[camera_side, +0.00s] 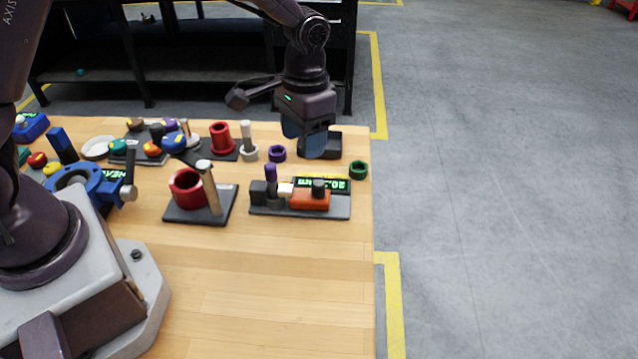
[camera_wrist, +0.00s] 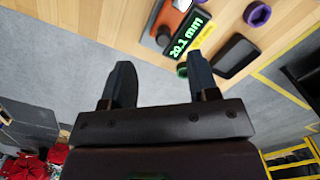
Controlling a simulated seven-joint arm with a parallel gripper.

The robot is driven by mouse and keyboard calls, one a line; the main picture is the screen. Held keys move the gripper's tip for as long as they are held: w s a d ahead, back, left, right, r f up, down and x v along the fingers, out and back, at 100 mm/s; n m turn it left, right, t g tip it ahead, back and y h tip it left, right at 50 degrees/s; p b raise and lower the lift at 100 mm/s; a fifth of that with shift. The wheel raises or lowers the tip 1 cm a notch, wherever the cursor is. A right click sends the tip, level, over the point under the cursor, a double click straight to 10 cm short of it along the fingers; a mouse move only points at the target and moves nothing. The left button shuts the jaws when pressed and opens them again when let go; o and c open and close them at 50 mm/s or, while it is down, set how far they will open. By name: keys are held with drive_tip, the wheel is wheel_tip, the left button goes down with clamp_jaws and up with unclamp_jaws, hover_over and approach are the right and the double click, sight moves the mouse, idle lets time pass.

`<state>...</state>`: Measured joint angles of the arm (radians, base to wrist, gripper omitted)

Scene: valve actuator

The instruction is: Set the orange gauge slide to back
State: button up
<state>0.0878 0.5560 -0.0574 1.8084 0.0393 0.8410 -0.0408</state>
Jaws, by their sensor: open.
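The orange gauge slide (camera_side: 310,199) sits on a dark gauge base (camera_side: 300,213) near the table's right edge, with a dark knob (camera_side: 319,187) on top. A green-lit display (camera_side: 335,184) stands behind it.
A red cup with a tan post (camera_side: 209,188) stands left of the gauge. The blue valve (camera_side: 90,185) is further left. The table front is clear.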

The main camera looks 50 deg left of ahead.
sight(319, 182)
drive_tip(key=shift+t, duration=0.4)
drive_tip(key=w+f, duration=0.1)
drive_tip(key=f, duration=0.3)
drive_tip(key=w+f, duration=0.1)
drive_tip(key=f, duration=0.3)
drive_tip(key=w+f, duration=0.1)
drive_tip(key=f, duration=0.3)
drive_tip(key=shift+d+f, duration=0.25)
drive_tip(key=shift+f, duration=0.15)
